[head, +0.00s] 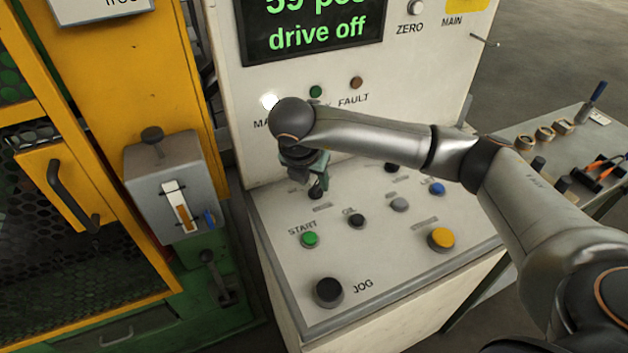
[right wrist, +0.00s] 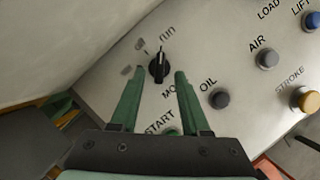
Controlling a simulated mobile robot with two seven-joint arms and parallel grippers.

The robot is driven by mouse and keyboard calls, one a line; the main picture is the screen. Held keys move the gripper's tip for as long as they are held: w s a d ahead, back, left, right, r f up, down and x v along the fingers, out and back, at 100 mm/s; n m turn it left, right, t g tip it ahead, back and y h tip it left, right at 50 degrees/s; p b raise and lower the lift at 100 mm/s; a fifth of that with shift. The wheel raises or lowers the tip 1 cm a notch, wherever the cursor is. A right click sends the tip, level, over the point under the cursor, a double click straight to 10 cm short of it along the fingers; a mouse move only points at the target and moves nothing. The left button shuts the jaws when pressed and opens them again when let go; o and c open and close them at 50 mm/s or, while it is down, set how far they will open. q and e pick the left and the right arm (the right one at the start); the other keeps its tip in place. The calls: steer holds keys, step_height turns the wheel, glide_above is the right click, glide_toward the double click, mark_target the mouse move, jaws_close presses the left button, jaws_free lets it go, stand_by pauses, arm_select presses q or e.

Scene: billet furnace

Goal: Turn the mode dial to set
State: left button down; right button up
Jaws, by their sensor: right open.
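The mode dial (right wrist: 158,68) is a small black knob with a light pointer mark on the sloping panel. In the right wrist view the pointer faces up, toward the "run" label (right wrist: 167,32); other labels on its left are too blurred to read. My right gripper (right wrist: 157,82) is open, with its green fingers to the left and right of the dial's near side; I cannot tell whether they touch it. In the head view the right gripper (head: 316,184) points down at the dial, mostly hiding it. My left gripper is not in view.
The panel also carries a green START button (head: 310,239), a black OIL button (head: 357,221), a black JOG button (head: 328,292) and a yellow button (head: 441,238). The display (head: 312,30) reads "drive off". A grey lever box (head: 166,190) stands at left, a side table (head: 520,140) at right.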

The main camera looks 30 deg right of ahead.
mark_target(316, 189)
steer(key=shift+x, duration=1.15)
jaws_close()
